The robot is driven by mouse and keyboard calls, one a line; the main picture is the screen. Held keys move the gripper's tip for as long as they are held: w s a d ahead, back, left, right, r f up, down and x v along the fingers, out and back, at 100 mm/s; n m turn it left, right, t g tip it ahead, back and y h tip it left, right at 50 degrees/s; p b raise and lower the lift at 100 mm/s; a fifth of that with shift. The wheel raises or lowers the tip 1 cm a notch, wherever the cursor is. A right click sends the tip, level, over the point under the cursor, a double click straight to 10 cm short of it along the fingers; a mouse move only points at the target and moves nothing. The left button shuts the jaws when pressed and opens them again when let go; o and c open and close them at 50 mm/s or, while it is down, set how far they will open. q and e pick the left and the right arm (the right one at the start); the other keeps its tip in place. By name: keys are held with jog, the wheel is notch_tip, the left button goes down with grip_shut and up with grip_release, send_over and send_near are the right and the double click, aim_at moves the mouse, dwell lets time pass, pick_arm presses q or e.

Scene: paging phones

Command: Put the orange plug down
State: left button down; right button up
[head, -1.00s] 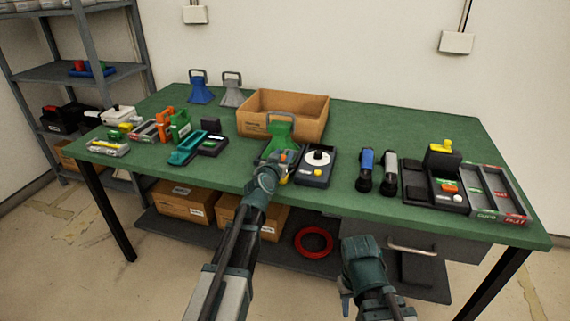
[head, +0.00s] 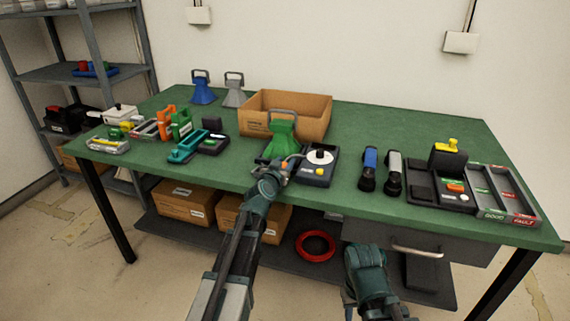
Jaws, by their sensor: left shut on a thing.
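My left gripper (head: 281,169) is over the front middle of the green table (head: 330,198), just in front of a green bell-shaped thing with a grey handle (head: 281,140). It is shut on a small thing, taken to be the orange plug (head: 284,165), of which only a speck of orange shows. I cannot tell whether the plug touches the table. A dark device with a white round dial (head: 319,164) stands just right of this gripper. My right gripper (head: 349,297) hangs low in front of the table, and its jaws are too unclear to read.
A cardboard box (head: 310,108) stands behind the green thing. Blue (head: 368,168) and grey (head: 393,172) torches, a black tray with a yellow-topped block (head: 446,158) and a sorting tray (head: 508,205) are at right. Several tools crowd the left. Bare tabletop lies right of the dial device.

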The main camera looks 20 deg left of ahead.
pick_arm(q)
jog(key=shift+f, duration=0.25)
jog(key=shift+c, duration=2.1)
grip_release()
jog(key=shift+r, duration=0.15)
jog(key=shift+r+p, duration=0.25)
jog(key=shift+p, duration=0.05)
jog(key=s+r+p, duration=0.1)
jog(key=s, duration=1.1)
jog(key=shift+a+r+p, duration=0.2)
jog(key=shift+r+p, duration=0.15)
